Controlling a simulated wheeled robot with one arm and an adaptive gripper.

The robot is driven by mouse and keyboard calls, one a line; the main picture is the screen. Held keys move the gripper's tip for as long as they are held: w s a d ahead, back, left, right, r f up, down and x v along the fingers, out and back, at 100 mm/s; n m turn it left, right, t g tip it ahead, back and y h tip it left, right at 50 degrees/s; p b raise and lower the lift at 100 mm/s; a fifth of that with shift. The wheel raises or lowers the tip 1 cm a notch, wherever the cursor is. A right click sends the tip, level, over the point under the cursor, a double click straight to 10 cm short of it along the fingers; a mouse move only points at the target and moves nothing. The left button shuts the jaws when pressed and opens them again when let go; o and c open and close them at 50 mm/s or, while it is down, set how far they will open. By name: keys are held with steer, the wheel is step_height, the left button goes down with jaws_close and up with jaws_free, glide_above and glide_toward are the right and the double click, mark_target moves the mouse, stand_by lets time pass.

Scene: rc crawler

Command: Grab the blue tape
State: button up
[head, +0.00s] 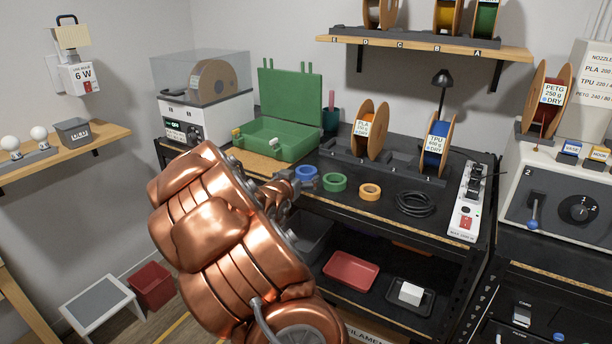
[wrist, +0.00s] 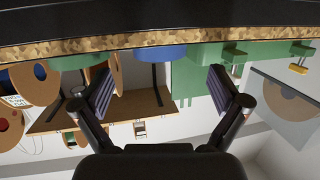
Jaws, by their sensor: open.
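The blue tape (head: 306,173) is a roll lying flat on the black workbench top (head: 440,225), left of the green tape (head: 334,182) and the orange tape (head: 370,191). My gripper (head: 292,184) is close to the blue tape on its near-left side, partly hidden behind my copper-coloured arm. The wrist view is upside down. There my gripper (wrist: 161,90) is open and empty, and the blue tape (wrist: 160,52) shows between the spread fingers, beyond the bench's edge (wrist: 190,38). I cannot tell whether a finger touches it.
An open green case (head: 275,140) stands behind the blue tape, to the left. Spools (head: 370,130) stand at the back. A coiled black cable (head: 415,204) and power strip (head: 467,200) lie to the right. A lower shelf holds a red tray (head: 350,270).

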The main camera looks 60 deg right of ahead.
mark_target(306, 172)
steer(key=shift+f+p+x, duration=0.15)
steer(key=shift+p+x, duration=0.2)
steer(key=shift+x, duration=1.25)
steer(key=shift+f+p+x, duration=0.1)
steer(key=shift+p+x, duration=0.25)
steer(key=shift+x, duration=1.25)
steer(key=c, duration=1.3)
steer(key=shift+o, duration=0.2)
